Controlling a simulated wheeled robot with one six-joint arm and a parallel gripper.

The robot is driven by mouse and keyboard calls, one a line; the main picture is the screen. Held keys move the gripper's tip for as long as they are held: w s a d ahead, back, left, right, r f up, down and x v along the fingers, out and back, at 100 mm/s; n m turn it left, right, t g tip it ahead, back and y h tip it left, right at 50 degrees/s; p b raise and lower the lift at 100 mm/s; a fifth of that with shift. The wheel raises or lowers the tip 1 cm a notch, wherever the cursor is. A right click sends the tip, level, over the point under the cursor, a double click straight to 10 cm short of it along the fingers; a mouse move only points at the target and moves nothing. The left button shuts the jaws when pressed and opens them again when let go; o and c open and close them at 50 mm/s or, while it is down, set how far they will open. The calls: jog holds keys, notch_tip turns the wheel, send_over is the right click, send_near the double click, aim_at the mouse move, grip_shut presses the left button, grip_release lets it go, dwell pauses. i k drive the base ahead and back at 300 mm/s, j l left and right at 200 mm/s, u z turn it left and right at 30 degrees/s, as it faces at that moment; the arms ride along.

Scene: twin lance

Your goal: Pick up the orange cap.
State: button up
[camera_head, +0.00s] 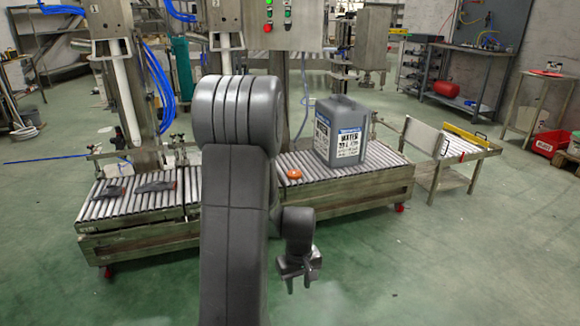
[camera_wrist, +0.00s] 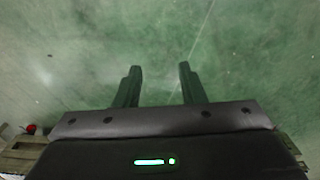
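The orange cap (camera_head: 294,173) lies on the right roller conveyor (camera_head: 340,185), just left of a grey jerrycan. My gripper (camera_head: 299,286) hangs in front of the conveyor, below the cap in the picture and apart from it. In the wrist view my gripper (camera_wrist: 159,68) has its two fingers spread with only green floor between them. It is open and empty. The cap does not show in the wrist view.
The grey jerrycan (camera_head: 341,131) with a white and blue label stands on the conveyor. Dark tools (camera_head: 155,186) lie on the left conveyor (camera_head: 130,205). A side table (camera_head: 450,150) stands at the right. The green floor (camera_head: 470,260) in front is clear.

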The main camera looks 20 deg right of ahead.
aim_at(294, 175)
jog(key=i+l+u, duration=0.2)
jog(key=i+l, duration=0.95)
jog(key=i+l+u, duration=0.15)
jog(key=i+l, duration=1.05)
jog(key=l, duration=0.1)
